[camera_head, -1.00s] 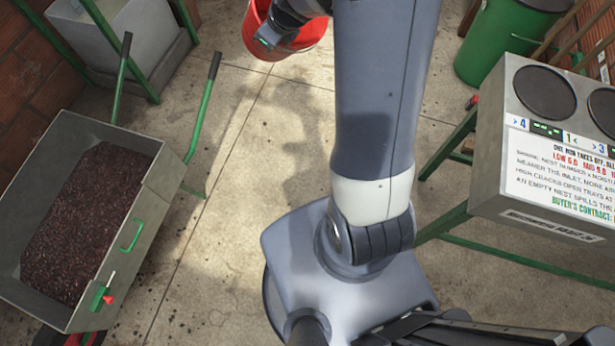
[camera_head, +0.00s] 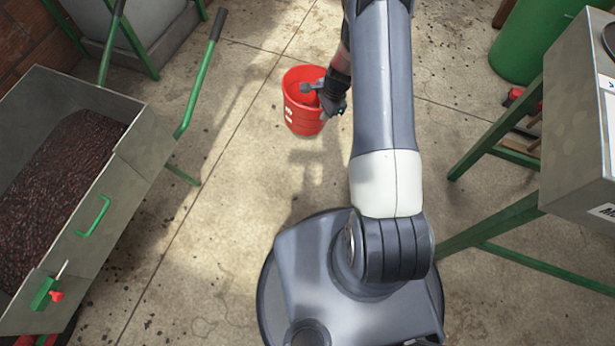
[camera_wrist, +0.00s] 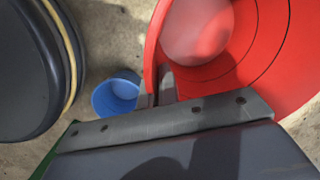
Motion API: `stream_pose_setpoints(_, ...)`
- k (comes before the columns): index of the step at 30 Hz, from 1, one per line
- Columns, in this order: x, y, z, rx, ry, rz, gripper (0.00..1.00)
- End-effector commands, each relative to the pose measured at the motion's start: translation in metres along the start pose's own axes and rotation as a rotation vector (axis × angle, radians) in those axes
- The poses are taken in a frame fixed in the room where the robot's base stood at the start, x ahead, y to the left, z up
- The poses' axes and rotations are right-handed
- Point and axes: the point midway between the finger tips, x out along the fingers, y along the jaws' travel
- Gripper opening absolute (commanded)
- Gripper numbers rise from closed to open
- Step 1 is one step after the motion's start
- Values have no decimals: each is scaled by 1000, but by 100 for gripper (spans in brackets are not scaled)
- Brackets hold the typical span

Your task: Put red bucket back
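The red bucket (camera_head: 303,118) hangs from my gripper (camera_head: 325,93), ahead of my base in the head view. My gripper is shut on its rim at the right side. In the wrist view the red bucket (camera_wrist: 240,55) fills the upper right, open side facing the camera. It looks empty. The fingers of my gripper (camera_wrist: 158,88) pinch its wall there. A shadow lies on the floor below the bucket, apart from it, so it appears to be off the floor.
A cart (camera_head: 135,160) of dark red cherries stands at left, its green handles reaching inward. A green-legged metal stand (camera_head: 575,130) and a green bin (camera_head: 530,40) are at right. A blue bucket (camera_wrist: 117,93) shows in the wrist view. The middle floor is clear.

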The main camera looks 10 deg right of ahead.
Motion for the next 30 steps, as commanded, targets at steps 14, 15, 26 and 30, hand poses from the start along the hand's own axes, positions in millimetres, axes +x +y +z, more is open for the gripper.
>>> stream_pose_setpoints(14, 184, 69, -31, -456, 98, 61, 0)
stream_pose_setpoints(15, 188, 71, -32, -470, 101, 61, 0)
stream_pose_setpoints(26, 246, 81, -41, -493, 106, 62, 0)
stream_pose_setpoints(30, 255, 81, -43, -493, 107, 60, 0)
